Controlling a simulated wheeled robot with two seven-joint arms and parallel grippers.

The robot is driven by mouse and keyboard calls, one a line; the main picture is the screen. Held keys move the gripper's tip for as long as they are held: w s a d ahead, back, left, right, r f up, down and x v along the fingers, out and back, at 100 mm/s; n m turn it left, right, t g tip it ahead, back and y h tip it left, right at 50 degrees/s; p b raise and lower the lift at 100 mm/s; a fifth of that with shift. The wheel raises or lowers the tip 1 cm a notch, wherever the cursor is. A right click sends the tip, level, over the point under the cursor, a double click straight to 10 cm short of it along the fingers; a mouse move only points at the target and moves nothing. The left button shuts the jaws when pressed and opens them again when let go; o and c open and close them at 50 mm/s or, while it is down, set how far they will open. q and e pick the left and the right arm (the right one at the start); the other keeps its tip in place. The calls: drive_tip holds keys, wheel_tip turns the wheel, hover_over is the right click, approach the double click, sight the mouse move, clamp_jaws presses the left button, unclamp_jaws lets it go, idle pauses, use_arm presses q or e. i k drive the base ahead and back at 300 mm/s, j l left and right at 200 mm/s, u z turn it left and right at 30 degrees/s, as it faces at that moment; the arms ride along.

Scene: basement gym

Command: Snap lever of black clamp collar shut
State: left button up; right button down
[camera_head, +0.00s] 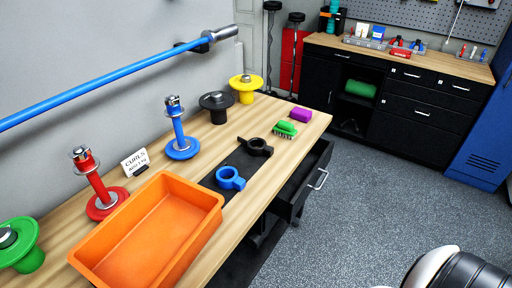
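The black clamp collar (257,146) lies on the far end of a dark mat (243,162) on the wooden workbench. A short part juts from its right side; at this size I cannot tell how far its lever stands open. A blue clamp collar (230,179) lies on the same mat, nearer to me and apart from the black one. Neither of my grippers shows in the head view, and nothing covers the black collar.
An orange bin (207,193) stands left of the mat. Red (98,188) and blue (180,140) posts stand along the wall side. An open drawer (318,178) juts from the bench front.

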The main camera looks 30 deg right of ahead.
sight(241, 140)
drive_tip(key=i+l+z, duration=0.1)
drive_tip(key=l, duration=0.3)
drive_tip(key=i+l+z, duration=0.1)
drive_tip(key=l, duration=0.3)
drive_tip(key=i+l+z, duration=0.1)
drive_tip(key=l, duration=0.3)
drive_tip(key=i+l+z, duration=0.1)
drive_tip(key=l, duration=0.3)
